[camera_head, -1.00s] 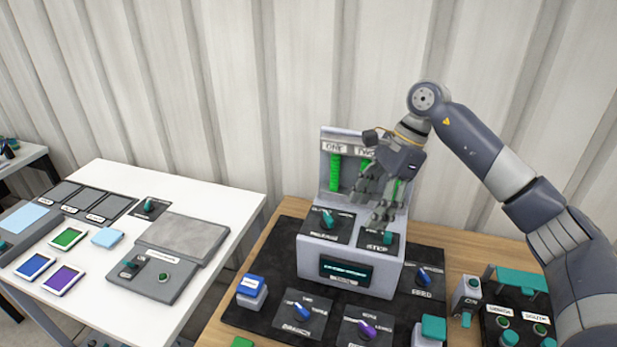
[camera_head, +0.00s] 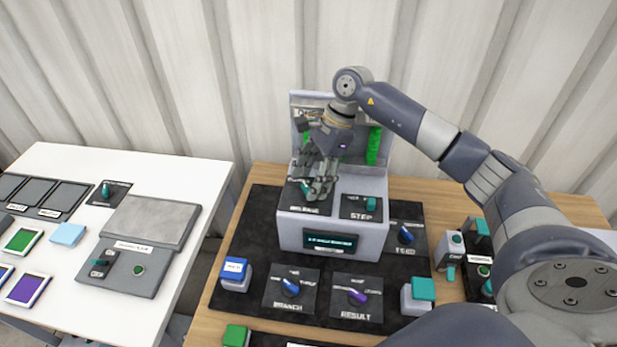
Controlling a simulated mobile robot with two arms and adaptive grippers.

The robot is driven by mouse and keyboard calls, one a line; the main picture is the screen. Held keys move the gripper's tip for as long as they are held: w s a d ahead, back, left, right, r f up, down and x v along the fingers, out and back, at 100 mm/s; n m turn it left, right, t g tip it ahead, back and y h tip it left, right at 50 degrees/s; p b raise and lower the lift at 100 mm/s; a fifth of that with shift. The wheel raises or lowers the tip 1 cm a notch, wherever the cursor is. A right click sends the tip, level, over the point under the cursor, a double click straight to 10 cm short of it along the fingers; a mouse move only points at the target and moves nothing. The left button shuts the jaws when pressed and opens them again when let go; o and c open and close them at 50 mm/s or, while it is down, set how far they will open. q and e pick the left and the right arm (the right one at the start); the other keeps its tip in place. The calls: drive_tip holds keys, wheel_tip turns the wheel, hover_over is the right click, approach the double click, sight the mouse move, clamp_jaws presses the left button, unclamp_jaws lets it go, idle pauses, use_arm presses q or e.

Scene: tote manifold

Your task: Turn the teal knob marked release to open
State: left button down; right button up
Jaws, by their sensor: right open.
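The teal release knob (camera_head: 305,185) sits on a black plate on the left of the top of the grey console (camera_head: 290,228). It is mostly hidden behind the fingers of my right gripper. The plate's label (camera_head: 304,208) shows just below the fingers. My right gripper (camera_head: 316,188) points down over this plate with its fingers apart, around or just above the knob; I cannot tell whether they touch it. My left gripper is not in view.
A teal STEP button (camera_head: 371,204) sits right of my right gripper. Green columns (camera_head: 374,146) stand behind it. A blue BRANCH knob (camera_head: 290,287), a purple RESULT knob (camera_head: 357,297) and a blue FEED knob (camera_head: 407,234) surround the console. A white table (camera_head: 150,170) stands left.

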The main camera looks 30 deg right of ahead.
drive_tip(key=shift+x, duration=0.75)
drive_tip(key=shift+s, duration=0.1)
drive_tip(key=shift+c, duration=1.1)
drive_tip(key=c, duration=0.8)
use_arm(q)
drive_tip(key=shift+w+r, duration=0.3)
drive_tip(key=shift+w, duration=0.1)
use_arm(e)
drive_tip(key=shift+c, duration=0.2)
